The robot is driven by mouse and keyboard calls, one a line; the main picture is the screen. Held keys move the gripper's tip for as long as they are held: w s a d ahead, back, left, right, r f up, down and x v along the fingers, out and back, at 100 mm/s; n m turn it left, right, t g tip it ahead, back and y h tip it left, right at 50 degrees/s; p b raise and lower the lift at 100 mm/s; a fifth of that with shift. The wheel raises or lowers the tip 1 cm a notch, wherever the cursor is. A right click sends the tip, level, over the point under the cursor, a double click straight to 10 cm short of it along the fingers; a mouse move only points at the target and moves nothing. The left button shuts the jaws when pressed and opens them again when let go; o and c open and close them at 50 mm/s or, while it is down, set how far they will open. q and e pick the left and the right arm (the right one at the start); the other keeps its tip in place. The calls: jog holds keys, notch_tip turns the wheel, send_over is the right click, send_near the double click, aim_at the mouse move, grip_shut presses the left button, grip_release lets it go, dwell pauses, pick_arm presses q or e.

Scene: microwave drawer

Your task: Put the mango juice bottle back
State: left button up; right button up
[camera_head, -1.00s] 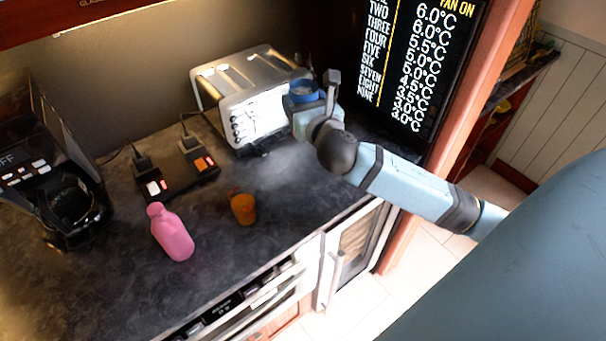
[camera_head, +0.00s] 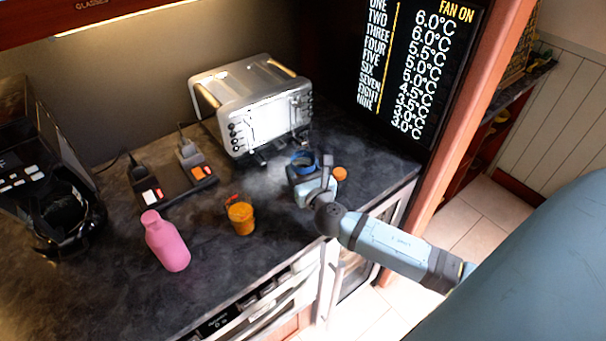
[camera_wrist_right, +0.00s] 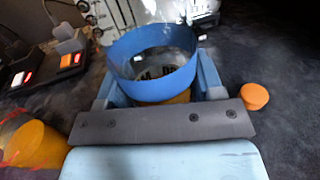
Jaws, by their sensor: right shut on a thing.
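My right gripper (camera_head: 308,180) is shut on a blue-rimmed open container (camera_head: 303,163), low over the counter in front of the toaster. In the right wrist view its wide blue rim (camera_wrist_right: 150,75) sits between my fingers, with dark marks inside and some orange below. I cannot tell whether its base touches the counter. No label clearly marks the mango juice bottle. A pink bottle (camera_head: 167,241) stands upright at left. An orange jar (camera_head: 240,218) with a red detail stands between it and my gripper. A small orange cap (camera_head: 340,173) lies right of the gripper. My left gripper is not in view.
A silver toaster (camera_head: 262,112) stands behind my gripper. A black power strip (camera_head: 175,185) with plugs lies to the left, and a black coffee machine (camera_head: 45,190) at far left. The dark counter (camera_head: 110,285) is bare at its front left. A temperature board (camera_head: 400,75) is at right.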

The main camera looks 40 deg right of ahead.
jog(key=shift+f, duration=0.6)
jog(key=shift+f, duration=0.2)
jog(key=o, duration=1.2)
jog(key=shift+c, duration=0.2)
jog(key=shift+r, duration=0.2)
jog(key=b+v, duration=0.2)
jog(key=v, duration=1)
jog(key=shift+r, duration=0.1)
